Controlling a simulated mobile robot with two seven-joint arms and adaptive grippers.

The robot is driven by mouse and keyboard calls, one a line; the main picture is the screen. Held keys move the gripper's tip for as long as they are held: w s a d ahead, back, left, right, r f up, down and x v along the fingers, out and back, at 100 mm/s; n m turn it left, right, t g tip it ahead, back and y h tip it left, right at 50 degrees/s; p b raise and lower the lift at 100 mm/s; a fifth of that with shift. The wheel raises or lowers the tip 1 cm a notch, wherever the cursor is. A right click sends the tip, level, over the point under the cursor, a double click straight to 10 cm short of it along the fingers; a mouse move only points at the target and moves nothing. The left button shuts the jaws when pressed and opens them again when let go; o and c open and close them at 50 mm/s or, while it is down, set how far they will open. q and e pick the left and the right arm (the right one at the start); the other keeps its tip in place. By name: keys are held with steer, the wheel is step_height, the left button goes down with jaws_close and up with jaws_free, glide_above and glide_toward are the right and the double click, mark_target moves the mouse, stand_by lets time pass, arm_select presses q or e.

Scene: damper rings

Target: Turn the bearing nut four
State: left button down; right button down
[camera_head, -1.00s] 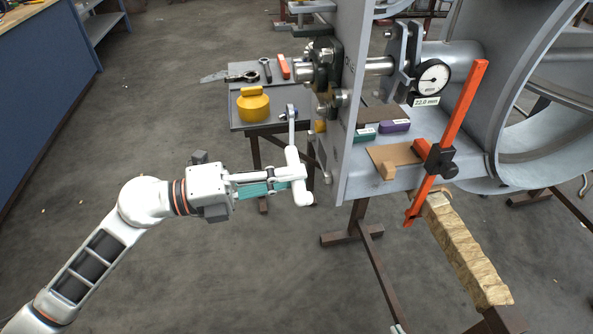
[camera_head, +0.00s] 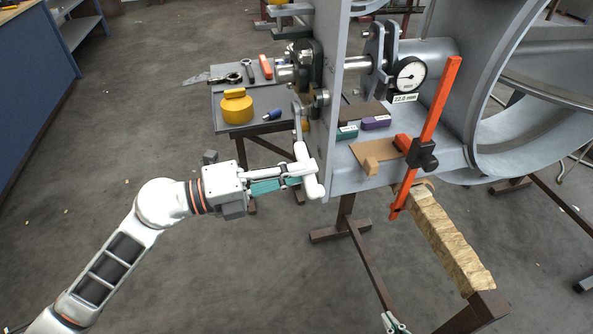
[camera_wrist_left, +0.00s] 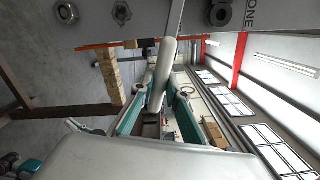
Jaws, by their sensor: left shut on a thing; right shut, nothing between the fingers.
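My left gripper (camera_head: 287,178) is shut on the white handle (camera_head: 307,172) of a wrench. The wrench's grey shank points up, with its head (camera_head: 297,106) beside the left face of the grey upright plate, near the lower bearing nut (camera_head: 321,98). I cannot tell whether the head is on a nut, or which nut is number four. My right gripper (camera_head: 392,323) is shut and empty at the bottom edge, partly cut off.
The grey plate (camera_head: 325,150) stands right of my left gripper. A dark bearing block (camera_head: 307,62) and shaft sit above. An orange bar (camera_head: 430,125) with a clamp stands right.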

steer(key=shift+w+r, duration=0.1)
steer(key=shift+r, duration=0.1)
arm_select(q)
steer(key=shift+p, duration=0.3)
arm_select(e)
steer(key=shift+w+r, duration=0.15)
steer(key=shift+r, duration=0.15)
arm_select(q)
steer(key=shift+d, duration=0.1)
arm_select(e)
steer(key=shift+r, duration=0.1)
arm_select(q)
steer(key=shift+w+d+r+p, duration=0.1)
steer(key=shift+d+p, duration=0.05)
steer(key=shift+p, duration=0.15)
arm_select(e)
steer(key=shift+w+r, duration=0.15)
steer(key=shift+r, duration=0.15)
arm_select(q)
steer(key=shift+d, duration=0.15)
arm_select(e)
steer(key=shift+w+r, duration=0.15)
steer(key=shift+r, duration=0.25)
arm_select(q)
steer(key=shift+d+p, duration=0.1)
steer(key=shift+p, duration=0.3)
arm_select(e)
steer(key=shift+w+r, duration=0.1)
steer(key=shift+r, duration=0.2)
